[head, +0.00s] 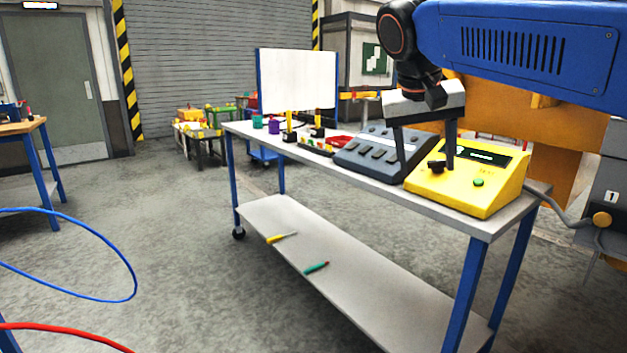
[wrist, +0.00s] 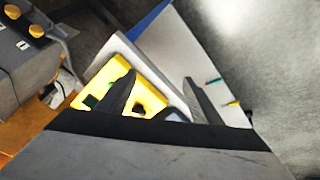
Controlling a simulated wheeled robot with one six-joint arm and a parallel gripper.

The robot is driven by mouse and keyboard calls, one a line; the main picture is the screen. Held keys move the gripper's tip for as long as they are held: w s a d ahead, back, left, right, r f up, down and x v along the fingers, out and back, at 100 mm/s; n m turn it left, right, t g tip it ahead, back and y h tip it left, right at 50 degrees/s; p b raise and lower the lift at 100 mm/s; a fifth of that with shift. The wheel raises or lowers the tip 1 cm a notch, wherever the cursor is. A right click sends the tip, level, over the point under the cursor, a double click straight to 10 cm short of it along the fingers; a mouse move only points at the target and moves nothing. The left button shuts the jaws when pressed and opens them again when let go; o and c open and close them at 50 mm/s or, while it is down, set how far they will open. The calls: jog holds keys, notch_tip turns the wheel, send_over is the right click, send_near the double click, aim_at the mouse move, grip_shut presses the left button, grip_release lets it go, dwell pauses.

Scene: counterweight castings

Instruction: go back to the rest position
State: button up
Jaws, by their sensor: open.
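My gripper (head: 426,160) is open and empty, with its two dark fingers pointing down over the bench. In the head view the fingers overlap the gap between the dark grey control box (head: 372,152) and the yellow control box (head: 478,190). In the wrist view the yellow box (wrist: 117,75) shows between and beside the fingers (wrist: 158,95). The yellow box carries a black knob (head: 436,167), a green button (head: 478,182) and a dark display. Whether a finger touches the box is not clear.
The wheeled bench (head: 470,226) has a lower shelf (head: 345,290) with a yellow and a green screwdriver. A white board (head: 297,80), cups and a red tray stand toward its far end. A grey machine (head: 606,190) stands at right. The floor at left is open, with blue and red cables near.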

jog(key=s+d+f+y, duration=0.1)
jog(key=s+d+f, duration=0.1)
jog(key=s+f, duration=0.5)
jog(key=s+d+f+n+y, duration=0.1)
jog(key=s+d+f, duration=0.1)
jog(key=s+f, duration=0.5)
jog(key=s+d+f+n+t+y, duration=0.1)
jog(key=s+d+f, duration=0.2)
jog(key=s+f, duration=0.4)
notch_tip(320, 180, down, 10)
jog(key=shift+s+r, duration=0.15)
jog(key=shift+r, duration=0.1)
grip_shut()
dwell(1.6)
